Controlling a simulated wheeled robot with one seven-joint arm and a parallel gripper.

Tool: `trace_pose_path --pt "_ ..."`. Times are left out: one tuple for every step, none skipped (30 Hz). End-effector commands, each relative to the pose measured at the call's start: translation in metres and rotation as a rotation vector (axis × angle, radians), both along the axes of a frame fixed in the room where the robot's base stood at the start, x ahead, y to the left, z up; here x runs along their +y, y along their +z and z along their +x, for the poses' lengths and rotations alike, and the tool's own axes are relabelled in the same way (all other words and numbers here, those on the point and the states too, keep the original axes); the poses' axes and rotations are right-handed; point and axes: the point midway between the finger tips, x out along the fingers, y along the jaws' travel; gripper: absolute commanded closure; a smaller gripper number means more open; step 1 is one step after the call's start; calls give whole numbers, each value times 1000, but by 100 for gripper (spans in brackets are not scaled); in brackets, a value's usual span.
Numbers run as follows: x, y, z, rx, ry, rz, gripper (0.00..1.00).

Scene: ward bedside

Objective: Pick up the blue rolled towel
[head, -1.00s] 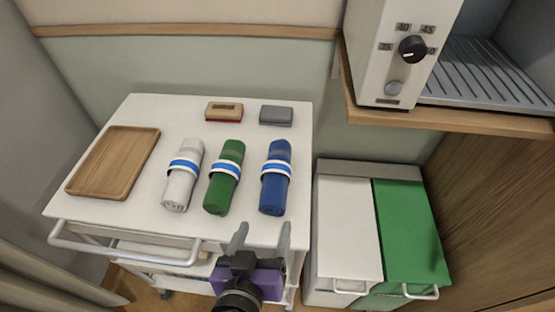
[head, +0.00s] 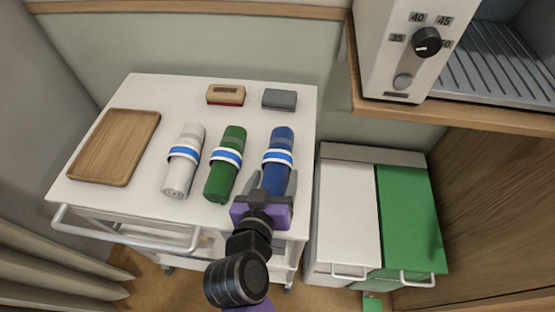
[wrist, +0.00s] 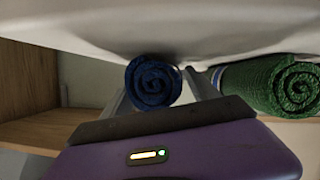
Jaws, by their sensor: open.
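The blue rolled towel (head: 279,155) lies on the white cart top, at the right of a row of three rolled towels, with a white and blue band around it. My gripper (head: 269,183) is open at its near end, and the fingers and purple body hide that end in the head view. In the wrist view the blue towel's spiral end (wrist: 153,81) shows between the two open fingers (wrist: 160,92). I cannot tell whether either finger touches it. The green rolled towel (head: 225,165) lies to its left and also shows in the wrist view (wrist: 285,88).
A white rolled towel (head: 184,162) lies left of the green one. A wooden tray (head: 115,148) is at the cart's left. A red-brown block (head: 226,95) and a grey block (head: 279,99) lie behind. White (head: 346,215) and green (head: 410,220) bins stand right of the cart (head: 150,205).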

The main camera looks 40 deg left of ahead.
Motion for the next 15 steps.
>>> trace_pose_path --pt "1 -1 2 0 1 0 31" --pt "2 -1 2 0 1 0 31" --pt "2 -1 2 0 1 1 31" --pt "1 -1 2 0 1 1 31" --pt "1 -1 2 0 1 2 31" --pt "1 -1 2 0 1 1 31" --pt "1 -1 2 0 1 1 31" --pt "1 -1 2 0 1 1 33" --pt "1 -1 2 0 1 1 41" --pt "1 -1 2 0 1 1 46" --pt "1 -1 2 -1 0 1 52" --pt "1 -1 2 0 0 0 60" --pt "1 -1 2 0 0 0 66" --pt "1 -1 2 0 0 0 72" --pt "1 -1 2 0 0 0 80"
